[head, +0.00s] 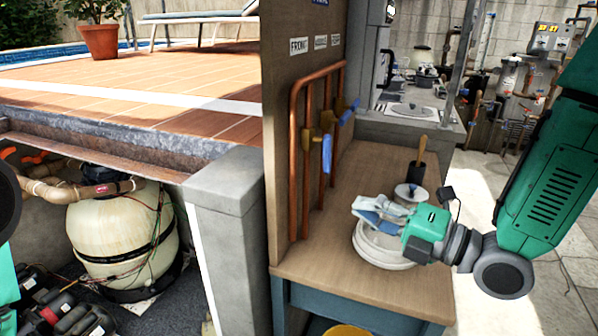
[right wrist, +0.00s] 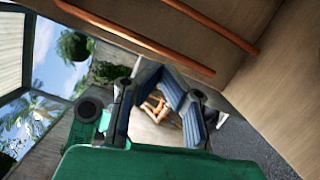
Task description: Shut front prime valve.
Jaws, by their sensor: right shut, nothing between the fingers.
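The valve board (head: 283,130) stands upright at the back of the bench, with vertical copper pipes and small labels, the leftmost reading "FRONT". A brass valve with a blue lever (head: 327,153) sits on the pipes nearest me; its lever hangs about straight down, along the pipe. A second blue lever (head: 348,111) farther back is slanted. I cannot tell for sure which label each belongs to. My right gripper (head: 367,209) is shut and empty, to the right of and below the near lever, apart from it. My left gripper is out of view.
The wooden bench top (head: 395,290) carries a white round lidded container (head: 378,250) below my right gripper and a dark cup with a wooden-handled tool (head: 416,172). Copper pipes (right wrist: 140,38) cross the right wrist view. A concrete post (head: 228,230) stands left of the bench.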

